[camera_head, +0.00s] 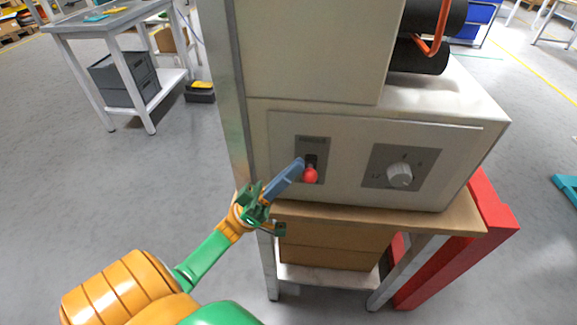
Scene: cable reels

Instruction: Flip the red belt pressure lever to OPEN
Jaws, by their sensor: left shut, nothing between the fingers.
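The red ball-ended lever (310,176) sits on a small grey plate (311,147) on the front of the beige machine (350,115). Its knob is at the low end of a dark slot. My left gripper (300,164) is shut and empty, with its blue-grey fingertips just left of and slightly above the red knob. They overlap the plate's edge in the picture; I cannot tell whether they touch the lever. The label above the slot is too small to read. My right gripper is not in view.
A white rotary dial (399,175) is right of the lever on the same panel. Black rollers (420,55) with an orange-red bar sit above. A wooden shelf edge (360,215) runs below, with cardboard boxes (330,246) under it. Open floor lies at left.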

